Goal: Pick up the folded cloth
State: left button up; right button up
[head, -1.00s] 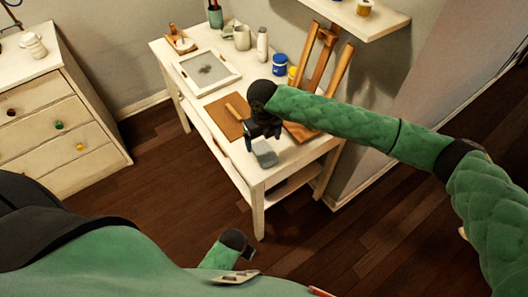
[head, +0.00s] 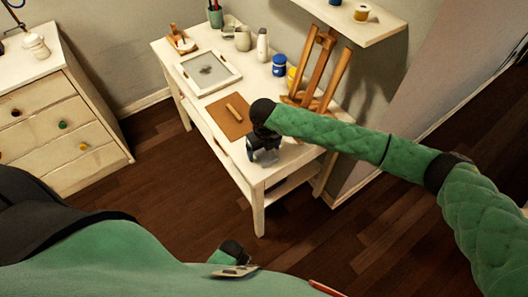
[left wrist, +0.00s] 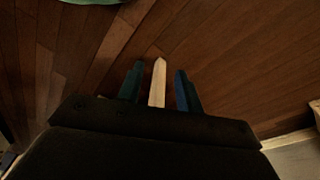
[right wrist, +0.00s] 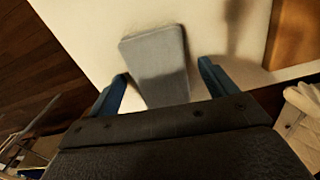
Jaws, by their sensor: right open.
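The folded cloth (right wrist: 158,62) is a flat grey strip on the pale table top, seen in the right wrist view. My right gripper (right wrist: 160,88) is open, with a blue finger on each side of the cloth's near end; gaps show on both sides. In the head view my right gripper (head: 264,157) is over the table's near corner and hides most of the cloth. In the left wrist view my left gripper (left wrist: 158,84) has its fingers apart over the dark floor. A pale narrow bar (left wrist: 158,88) shows between them, with gaps; I cannot tell what it is.
The white table (head: 257,176) also holds a brown board (head: 224,123), a framed screen (head: 190,76), a blue jar (head: 279,66) and a wooden easel (head: 318,72). A shelf (head: 350,22) is above the easel. A drawer chest (head: 60,125) stands at the left.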

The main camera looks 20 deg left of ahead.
aim_at(264, 151)
jog(key=shift+c, duration=0.3)
jog(key=c, duration=1)
jog(key=shift+r, duration=0.15)
